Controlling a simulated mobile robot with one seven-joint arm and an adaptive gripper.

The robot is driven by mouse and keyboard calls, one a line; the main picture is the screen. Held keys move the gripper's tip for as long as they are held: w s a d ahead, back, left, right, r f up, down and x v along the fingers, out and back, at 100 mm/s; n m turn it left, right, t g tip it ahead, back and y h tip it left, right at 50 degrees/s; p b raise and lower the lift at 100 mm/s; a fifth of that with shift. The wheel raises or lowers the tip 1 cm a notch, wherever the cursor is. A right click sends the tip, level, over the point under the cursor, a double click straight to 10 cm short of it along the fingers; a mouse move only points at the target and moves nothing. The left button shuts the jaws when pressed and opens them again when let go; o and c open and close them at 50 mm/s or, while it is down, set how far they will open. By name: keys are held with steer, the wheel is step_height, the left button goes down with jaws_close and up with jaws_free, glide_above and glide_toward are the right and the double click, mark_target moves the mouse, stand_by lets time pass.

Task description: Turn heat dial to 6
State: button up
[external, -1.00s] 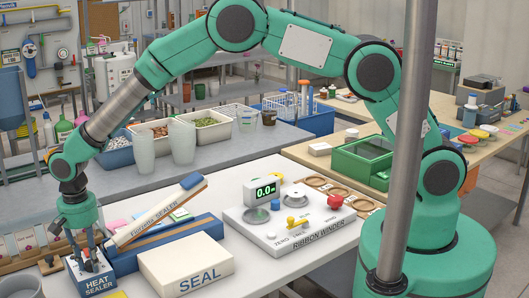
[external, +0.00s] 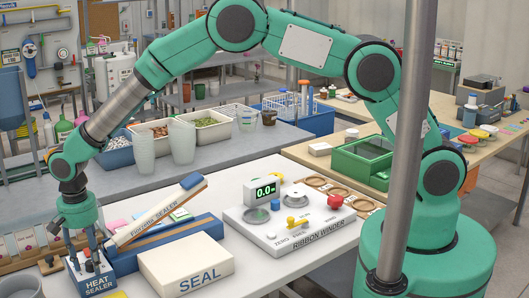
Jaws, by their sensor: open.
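The heat sealer's control box (external: 98,283), dark blue with a "HEAT SEALER" label, stands at the lower left of the table. My gripper (external: 90,262) points straight down over this box, its fingers apart around or just above its top. A small dark knob shows between the fingers; the dial's scale and setting are too small to read. I cannot tell whether the fingers touch the knob. The long blue and cream sealer (external: 160,245), with its raised arm (external: 155,213), lies right beside the box.
A white block marked "SEAL" (external: 193,268) lies to the right of the box. The ribbon winder (external: 290,235), with knobs and a display reading 0.0, stands further right. A grey cup (external: 20,287) is at the lower left. Wooden racks (external: 25,262) stand left of my gripper.

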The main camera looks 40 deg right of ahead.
mark_target(90, 261)
steer(key=shift+r, duration=0.1)
step_height(90, 261, up, 12)
stand_by(0.6)
stand_by(0.5)
